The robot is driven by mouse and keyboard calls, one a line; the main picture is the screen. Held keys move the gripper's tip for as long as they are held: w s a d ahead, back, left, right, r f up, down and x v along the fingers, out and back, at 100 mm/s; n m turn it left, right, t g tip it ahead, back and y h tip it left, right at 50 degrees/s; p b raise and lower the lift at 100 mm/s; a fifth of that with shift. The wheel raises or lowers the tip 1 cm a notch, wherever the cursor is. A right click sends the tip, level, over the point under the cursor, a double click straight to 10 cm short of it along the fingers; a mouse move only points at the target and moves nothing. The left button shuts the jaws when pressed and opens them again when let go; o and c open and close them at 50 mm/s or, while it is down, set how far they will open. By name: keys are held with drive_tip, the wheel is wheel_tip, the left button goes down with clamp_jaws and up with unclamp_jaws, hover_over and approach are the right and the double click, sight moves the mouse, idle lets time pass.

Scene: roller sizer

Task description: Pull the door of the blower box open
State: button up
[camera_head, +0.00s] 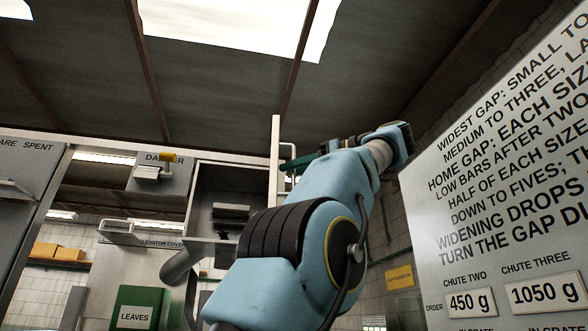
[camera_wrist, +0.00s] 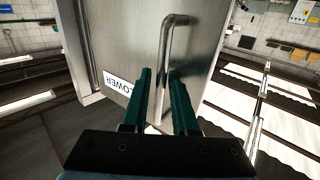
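The blower box (camera_head: 232,172) hangs in the back middle of the head view, and its dark inside shows. Its door (camera_head: 275,165) stands open, seen nearly edge-on at the box's right side. In the wrist view the metal door (camera_wrist: 120,45) fills the middle, with an upside-down label partly reading "LOWER". Its bar handle (camera_wrist: 167,50) runs between the two green fingers of my gripper (camera_wrist: 160,73). The fingers are apart, with gaps visible beside the bar; I cannot tell whether either touches it. In the head view my arm partly hides the gripper near the handle.
A large sign board (camera_head: 500,190) with text stands close on the right. A green "LEAVES" bin (camera_head: 136,300) and a grey pipe (camera_head: 180,268) are at lower left. Another grey panel with a handle (camera_head: 25,200) hangs at far left.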

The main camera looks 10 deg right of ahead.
drive_tip(key=p+v, duration=0.3)
drive_tip(key=v, duration=0.7)
drive_tip(key=shift+s+d, duration=0.15)
drive_tip(key=shift+d, duration=0.05)
